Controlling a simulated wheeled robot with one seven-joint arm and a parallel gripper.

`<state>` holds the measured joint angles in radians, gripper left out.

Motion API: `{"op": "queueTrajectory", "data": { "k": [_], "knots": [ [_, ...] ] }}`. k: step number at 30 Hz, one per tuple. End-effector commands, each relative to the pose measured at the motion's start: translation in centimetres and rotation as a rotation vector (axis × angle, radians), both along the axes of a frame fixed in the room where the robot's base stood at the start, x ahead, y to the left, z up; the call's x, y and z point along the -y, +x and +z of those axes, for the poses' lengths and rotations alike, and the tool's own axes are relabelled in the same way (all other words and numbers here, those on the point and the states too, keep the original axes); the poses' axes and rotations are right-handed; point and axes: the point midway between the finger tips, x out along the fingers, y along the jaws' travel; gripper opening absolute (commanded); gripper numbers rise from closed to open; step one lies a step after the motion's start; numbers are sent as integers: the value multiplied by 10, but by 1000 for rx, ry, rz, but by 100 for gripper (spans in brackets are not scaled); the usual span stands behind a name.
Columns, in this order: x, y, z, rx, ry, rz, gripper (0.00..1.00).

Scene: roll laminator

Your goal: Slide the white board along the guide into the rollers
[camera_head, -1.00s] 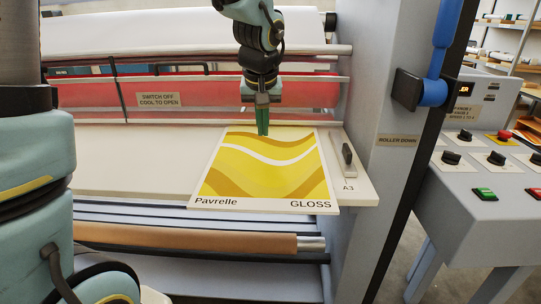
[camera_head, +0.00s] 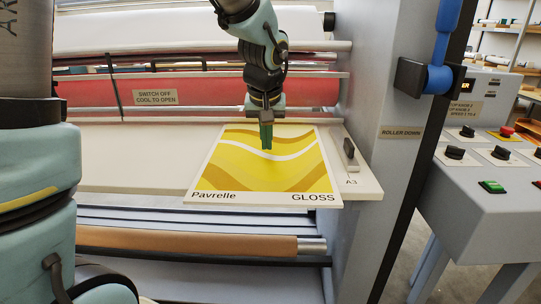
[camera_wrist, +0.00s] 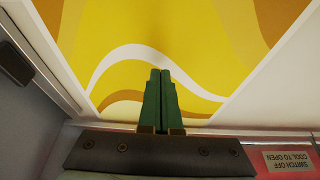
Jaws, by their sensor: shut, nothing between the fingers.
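The white board (camera_head: 262,197) carries a yellow wavy print and the words "Pavrelle" and "GLOSS". It lies flat on the feed table (camera_head: 130,165), its near edge at the table's front. The guide (camera_head: 350,150), a dark block near the "A3" mark, stands just right of the board. The rollers (camera_head: 200,92), with a red one among them, lie behind the board's far edge. My gripper (camera_head: 266,148) is shut and empty, fingers down over the print's far half. The wrist view shows its green fingertips (camera_wrist: 160,75) together over the print; contact with the board is unclear.
A grey side panel with a "ROLLER DOWN" label (camera_head: 401,133) and a blue lever (camera_head: 440,75) stands at the right. A control console (camera_head: 490,165) is beyond it. A brown roll (camera_head: 190,240) lies below the table. The table left of the board is clear.

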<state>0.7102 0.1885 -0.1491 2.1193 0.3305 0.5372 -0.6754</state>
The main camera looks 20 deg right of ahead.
Motion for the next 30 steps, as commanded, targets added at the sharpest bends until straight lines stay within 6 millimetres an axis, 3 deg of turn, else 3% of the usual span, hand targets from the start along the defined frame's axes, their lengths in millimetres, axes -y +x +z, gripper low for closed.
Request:
{"op": "queueTrajectory", "data": {
  "k": [30],
  "knots": [
    [0,0,-15,0,0,0,0]
  ]
}}
